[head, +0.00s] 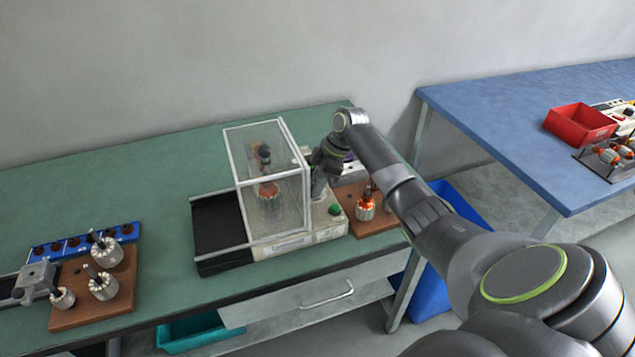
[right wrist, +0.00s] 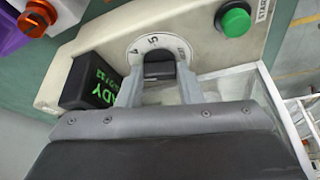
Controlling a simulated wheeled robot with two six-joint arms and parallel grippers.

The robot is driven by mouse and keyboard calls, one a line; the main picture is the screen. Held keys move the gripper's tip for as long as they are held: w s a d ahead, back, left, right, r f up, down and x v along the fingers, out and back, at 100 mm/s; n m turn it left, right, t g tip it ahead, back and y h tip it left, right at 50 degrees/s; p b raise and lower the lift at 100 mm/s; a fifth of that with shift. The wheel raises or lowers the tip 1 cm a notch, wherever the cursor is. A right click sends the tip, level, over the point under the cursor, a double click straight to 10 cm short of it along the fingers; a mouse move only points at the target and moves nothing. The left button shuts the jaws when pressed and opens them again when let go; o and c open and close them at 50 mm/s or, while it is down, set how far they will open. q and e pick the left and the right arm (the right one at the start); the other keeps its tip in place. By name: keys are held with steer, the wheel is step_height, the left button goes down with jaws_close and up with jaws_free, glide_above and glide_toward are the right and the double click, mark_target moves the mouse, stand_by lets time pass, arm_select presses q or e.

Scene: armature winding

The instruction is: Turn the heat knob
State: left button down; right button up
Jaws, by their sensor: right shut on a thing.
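The black heat knob (right wrist: 158,66) sits in a white numbered dial on the pale machine panel (right wrist: 200,30) in the right wrist view. My right gripper (right wrist: 158,82) is shut on the knob, one grey finger on each side of it. In the head view my right gripper (head: 322,174) reaches down to the machine beside its clear guard box (head: 272,185), and the knob is hidden there. My left gripper is not in view.
A green button (right wrist: 233,20) and a dark display (right wrist: 92,82) with green letters flank the dial. A wooden board (head: 375,219) with armatures stands right of the machine. Another wooden board (head: 120,305) and a blue rack (head: 127,233) are at left. The green bench between is clear.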

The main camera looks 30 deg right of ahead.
steer(key=n+b, duration=0.1)
steer(key=n, duration=0.1)
steer(key=n+g+b, duration=0.1)
steer(key=n, duration=0.1)
steer(key=n+g+b, duration=0.1)
steer(key=shift+w+n+y, duration=0.35)
steer(key=shift+n+y, duration=0.05)
steer(key=n+g+b, duration=0.1)
steer(key=n+b, duration=0.1)
steer(key=shift+w+n, duration=0.1)
steer(key=shift+n, duration=0.3)
steer(key=shift+n+g, duration=0.4)
steer(key=shift+n, duration=0.4)
steer(key=shift+w+r+n+g+h, duration=0.15)
steer(key=shift+n+g+h, duration=0.35)
steer(key=shift+n, duration=1)
steer(key=o, duration=1)
